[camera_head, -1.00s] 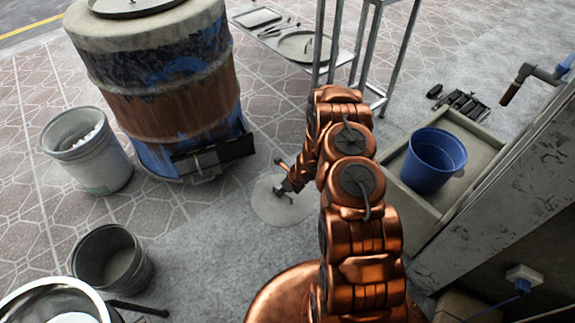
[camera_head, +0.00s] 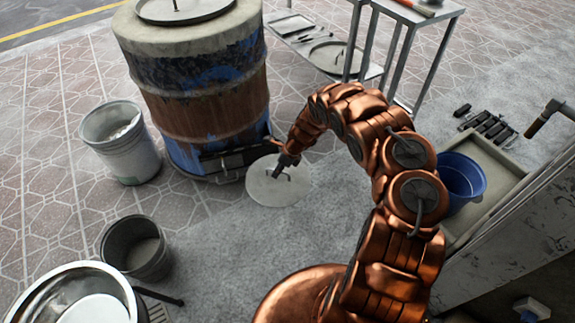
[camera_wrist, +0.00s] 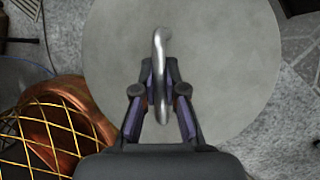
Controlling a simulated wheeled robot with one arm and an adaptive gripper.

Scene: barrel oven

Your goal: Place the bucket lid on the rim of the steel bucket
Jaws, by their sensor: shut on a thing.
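The bucket lid (camera_head: 264,192) is a flat, round grey disc with a bent metal handle. It appears level, in front of the barrel oven's base. My gripper (camera_head: 281,170) is above it, shut on its handle. In the wrist view the handle (camera_wrist: 160,45) passes between my fingers (camera_wrist: 159,78), and the disc (camera_wrist: 225,75) spreads beneath. I cannot tell whether the lid touches the floor. Two open grey buckets stand at the left: a lighter one (camera_head: 140,160) with white contents, and a darker one (camera_head: 158,262) nearer. I cannot tell surely which is the steel bucket.
The barrel oven (camera_head: 200,100) stands behind the lid. A large metal bowl (camera_head: 40,290) is at bottom left, with a dark rod beside the darker bucket. A metal table (camera_head: 430,15) stands behind my arm; a blue bucket (camera_head: 462,180) sits right. Floor between lid and buckets is clear.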

